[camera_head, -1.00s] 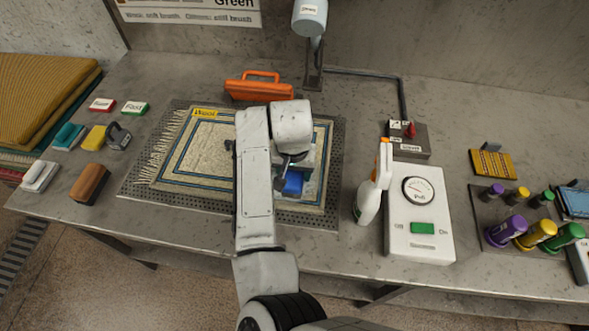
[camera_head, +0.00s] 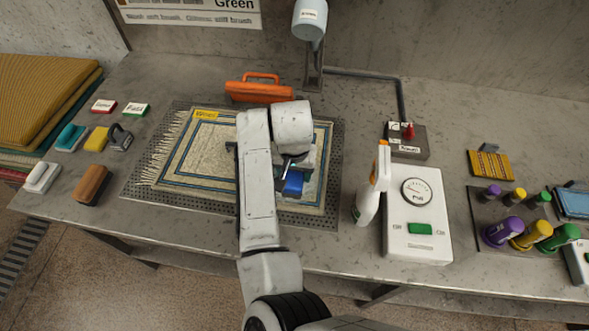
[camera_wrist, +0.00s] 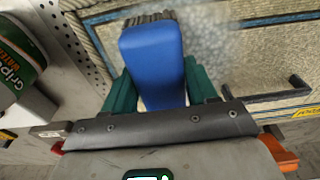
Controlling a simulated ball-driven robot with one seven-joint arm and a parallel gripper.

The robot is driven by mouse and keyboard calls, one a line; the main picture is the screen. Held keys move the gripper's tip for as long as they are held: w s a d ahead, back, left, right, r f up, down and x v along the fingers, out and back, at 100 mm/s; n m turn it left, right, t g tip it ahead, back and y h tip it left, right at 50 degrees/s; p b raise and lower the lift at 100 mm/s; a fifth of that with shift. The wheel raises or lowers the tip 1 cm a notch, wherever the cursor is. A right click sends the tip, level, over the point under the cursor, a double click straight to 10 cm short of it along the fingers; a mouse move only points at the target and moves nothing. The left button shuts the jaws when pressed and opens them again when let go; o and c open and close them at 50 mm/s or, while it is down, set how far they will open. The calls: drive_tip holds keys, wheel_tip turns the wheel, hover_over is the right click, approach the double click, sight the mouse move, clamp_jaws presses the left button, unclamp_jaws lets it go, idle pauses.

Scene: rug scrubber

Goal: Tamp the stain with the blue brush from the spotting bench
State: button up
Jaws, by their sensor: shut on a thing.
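The blue brush (camera_wrist: 152,55) is held between the green fingers of my gripper (camera_wrist: 160,90) in the wrist view, its dark bristles pointing away from me. In the head view the blue brush (camera_head: 293,183) is over the right part of the cream and blue rug (camera_head: 190,150), partly under my arm. A pale greyish blurred patch (camera_wrist: 212,35), perhaps the stain, lies on the rug beside the bristles in the wrist view. I cannot tell whether the bristles touch the rug. My arm hides the middle of the rug in the head view.
The rug lies on a perforated mat (camera_head: 338,160) on the bench. A white spray bottle (camera_head: 368,195) and a white meter box (camera_head: 418,235) stand close on the right. An orange tool (camera_head: 258,92) lies behind the rug. Several brushes and blocks, including a brown brush (camera_head: 91,184), sit at left.

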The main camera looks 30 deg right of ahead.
drive_tip(key=shift+f, duration=0.5)
idle(2.0)
wheel_tip(320, 180, up, 3)
drive_tip(key=shift+p, duration=1.2)
drive_tip(key=shift+r, duration=2.15)
